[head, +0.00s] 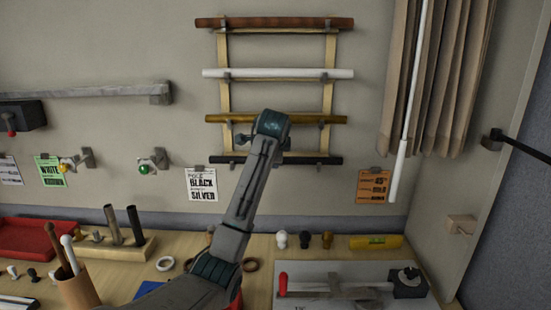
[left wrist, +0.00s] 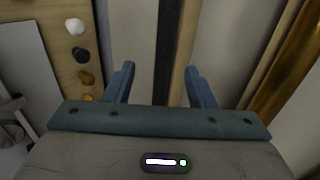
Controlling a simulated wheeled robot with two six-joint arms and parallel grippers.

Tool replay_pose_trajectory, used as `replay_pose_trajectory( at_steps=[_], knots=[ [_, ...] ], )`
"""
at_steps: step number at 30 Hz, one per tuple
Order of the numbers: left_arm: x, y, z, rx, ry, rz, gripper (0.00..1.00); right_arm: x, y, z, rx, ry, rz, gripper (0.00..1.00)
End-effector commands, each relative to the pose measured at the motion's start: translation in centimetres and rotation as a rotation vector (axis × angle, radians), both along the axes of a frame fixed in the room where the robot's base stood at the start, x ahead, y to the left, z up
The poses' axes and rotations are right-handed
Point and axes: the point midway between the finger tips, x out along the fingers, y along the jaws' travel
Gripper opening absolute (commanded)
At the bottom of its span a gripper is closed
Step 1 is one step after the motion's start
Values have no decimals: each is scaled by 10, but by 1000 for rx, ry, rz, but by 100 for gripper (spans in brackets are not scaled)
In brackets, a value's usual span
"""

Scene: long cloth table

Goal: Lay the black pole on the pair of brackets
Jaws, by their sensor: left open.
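The black pole (head: 318,160) lies level on the lowest hooks of the wall rack, its middle hidden behind my left arm. In the left wrist view the black pole (left wrist: 164,40) shows as a dark strip between the fingers. A green ball (head: 144,169) is beside the right one.
The rack (head: 224,90) also holds a brown pole (head: 270,23), a white pole (head: 280,73) and a gold pole (head: 225,118). A grey rail (head: 90,92) is above the brackets. The table below is crowded, with finials (head: 305,240) and a pen cup (head: 78,290). A curtain (head: 430,80) hangs right.

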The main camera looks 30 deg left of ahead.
Motion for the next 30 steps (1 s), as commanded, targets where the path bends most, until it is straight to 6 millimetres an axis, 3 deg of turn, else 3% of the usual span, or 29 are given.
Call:
replay_pose_trajectory(
  at_steps=[12, 23, 26, 30],
  knots=[
    [31, 19, -22, -2, 3, 0, 50, 1, 4, 31, 4, -1, -2, 36],
    [40, 25, -36, -1, -1, 0, 50, 1, 11, 33, 12, -1, -4, 36],
    [40, 25, -36, -1, -1, 0, 36, 1, 11, 33, 11, -1, -4, 36],
    [40, 25, -36, -1, -1, 0, 9, 1, 8, 33, 8, -1, -3, 36]
  ],
)
